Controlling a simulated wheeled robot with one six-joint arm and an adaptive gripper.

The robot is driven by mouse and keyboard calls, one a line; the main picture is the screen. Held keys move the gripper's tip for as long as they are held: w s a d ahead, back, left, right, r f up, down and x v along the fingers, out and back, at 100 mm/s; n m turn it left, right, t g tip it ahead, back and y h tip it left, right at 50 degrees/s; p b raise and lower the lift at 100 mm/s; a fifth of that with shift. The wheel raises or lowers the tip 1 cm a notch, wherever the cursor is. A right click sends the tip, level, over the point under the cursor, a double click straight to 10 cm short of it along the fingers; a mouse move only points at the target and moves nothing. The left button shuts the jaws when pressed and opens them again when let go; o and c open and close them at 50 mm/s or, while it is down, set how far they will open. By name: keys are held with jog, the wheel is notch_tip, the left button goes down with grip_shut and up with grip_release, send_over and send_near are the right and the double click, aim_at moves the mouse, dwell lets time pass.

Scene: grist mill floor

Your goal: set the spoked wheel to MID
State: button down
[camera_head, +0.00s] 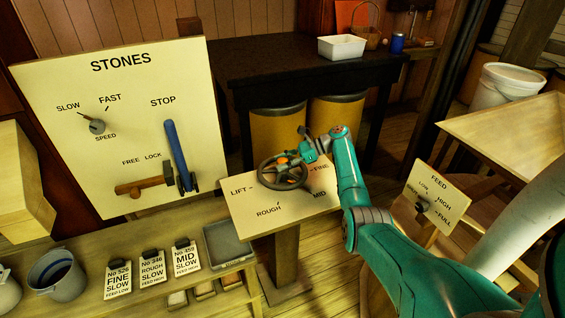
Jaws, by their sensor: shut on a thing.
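The dark spoked wheel (283,171) sits on a pale tilted board (245,213) on a wooden post. The board is lettered LIFT at left, ROUGH at lower left, MID at lower right and FINE at right. My gripper (303,153) is at the upper right of the wheel, shut on its rim. The arm comes in from the lower right and hides part of the board's right side. Which label the wheel is set to cannot be told.
A STONES panel (120,120) with a knob, blue lever and wooden latch stands at left. A FEED board (437,200) is at right. Cards, a tray (227,245) and a bucket (56,275) are at front left. A dark table (285,65) stands behind.

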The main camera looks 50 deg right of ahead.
dwell(0.4)
jog(key=c, duration=0.6)
grip_release()
jog(key=v, duration=1.2)
jog(key=shift+a, duration=0.1)
